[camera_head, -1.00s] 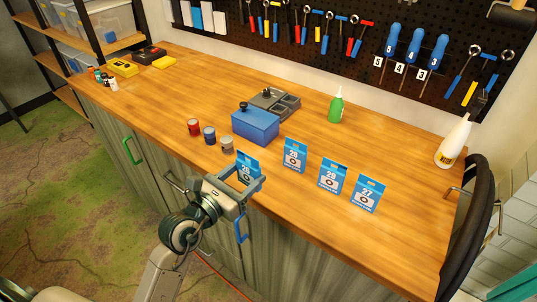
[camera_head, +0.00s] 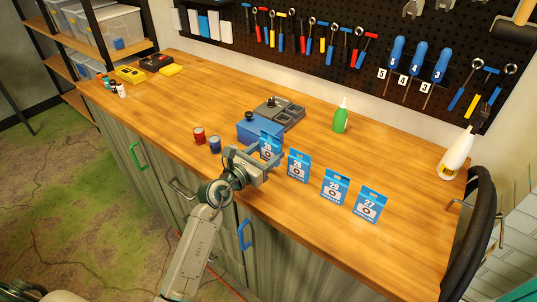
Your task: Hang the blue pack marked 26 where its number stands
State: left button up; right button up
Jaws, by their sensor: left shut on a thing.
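My left gripper (camera_head: 266,162) is shut on a blue pack (camera_head: 271,144) and holds it upright in front of the blue box. The number on this pack is small and seems to read 26. Three similar blue packs stand in a row to the right of it on the bench: one that seems to read 28 (camera_head: 298,164), one 29 (camera_head: 335,187) and one 27 (camera_head: 369,205). The gripper hides the held pack's lower part. No hanging place with the number 26 can be made out. My right gripper is out of view.
A pegboard (camera_head: 350,75) with tools is behind.

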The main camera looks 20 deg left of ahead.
aim_at(266, 159)
pick_arm(q)
jog(key=shift+w, duration=0.3)
jog(key=shift+w+f, duration=0.4)
jog(key=shift+f, duration=0.25)
jog(key=shift+w+f, duration=0.4)
jog(key=shift+f, duration=0.6)
jog(key=shift+f, duration=0.2)
jog(key=o, duration=1)
jog(key=shift+c, duration=0.2)
